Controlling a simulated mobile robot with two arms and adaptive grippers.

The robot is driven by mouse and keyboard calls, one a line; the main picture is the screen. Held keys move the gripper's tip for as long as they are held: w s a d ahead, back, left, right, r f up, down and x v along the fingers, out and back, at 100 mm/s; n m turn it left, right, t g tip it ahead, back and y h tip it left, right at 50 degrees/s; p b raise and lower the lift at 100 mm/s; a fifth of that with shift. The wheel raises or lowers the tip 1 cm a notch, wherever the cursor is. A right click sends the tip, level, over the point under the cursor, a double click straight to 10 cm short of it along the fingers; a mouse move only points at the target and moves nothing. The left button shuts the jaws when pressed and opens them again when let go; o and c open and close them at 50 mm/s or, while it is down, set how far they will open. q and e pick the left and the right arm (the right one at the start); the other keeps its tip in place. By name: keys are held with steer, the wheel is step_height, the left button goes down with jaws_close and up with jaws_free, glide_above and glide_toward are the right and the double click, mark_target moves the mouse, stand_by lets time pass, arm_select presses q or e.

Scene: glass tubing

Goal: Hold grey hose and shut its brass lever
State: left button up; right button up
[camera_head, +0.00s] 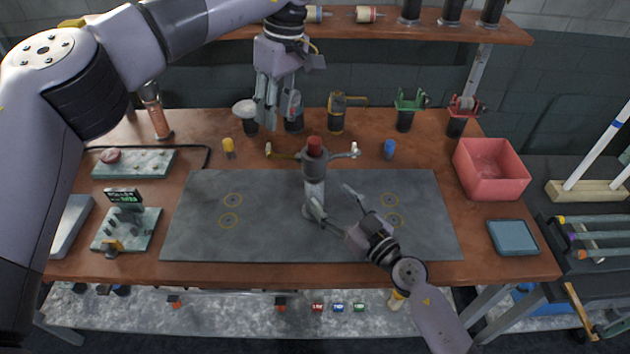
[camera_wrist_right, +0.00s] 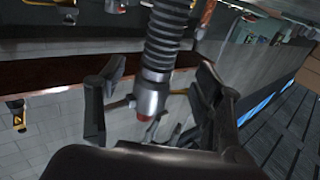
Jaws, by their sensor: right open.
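The grey hose (camera_head: 314,192) stands upright near the middle of the grey mat, below a grey fitting (camera_head: 314,165) with a red top. A brass lever (camera_head: 284,156) sticks out to the left of the fitting. A pale-tipped arm sticks out to the right. My right gripper (camera_head: 334,201) is open, low beside the hose. In the right wrist view, the ribbed hose (camera_wrist_right: 165,38) with a metal collar shows between the spread fingers, without clear contact. My left gripper (camera_head: 268,117) points down above and behind the brass lever, apart from it; its finger gap is unclear.
The grey mat (camera_head: 200,215) is otherwise largely clear. A yellow piece (camera_head: 228,147) and a blue piece (camera_head: 390,149) stand behind it. A red bin (camera_head: 490,168) and a blue tray (camera_head: 513,238) are at the right. Several holders and cans line the back edge.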

mark_target(320, 188)
steer(key=x, duration=0.8)
steer(key=shift+c, duration=0.4)
jaws_close()
arm_select(q)
steer(key=shift+s+d+r+m, duration=0.1)
steer(key=shift+s+d+m, duration=0.05)
steer(key=shift+d+m, duration=0.25)
steer(key=shift+c, duration=1.2)
steer(key=d+r+m+t, duration=0.1)
steer(key=d+m, duration=0.1)
steer(key=s+d+r+m+t+y, duration=0.1)
steer(key=d+m, duration=0.1)
steer(key=m, duration=0.1)
steer(key=s+d+m+t+y, duration=0.1)
steer(key=d+m, duration=0.1)
steer(key=m, duration=0.1)
steer(key=shift+d+r, duration=0.2)
steer(key=shift+r, duration=0.2)
jaws_close()
arm_select(e)
steer(key=shift+d, duration=0.15)
arm_select(q)
steer(key=shift+s+d+m+t, duration=0.1)
steer(key=shift+m+t, duration=0.2)
steer(key=shift+m, duration=0.1)
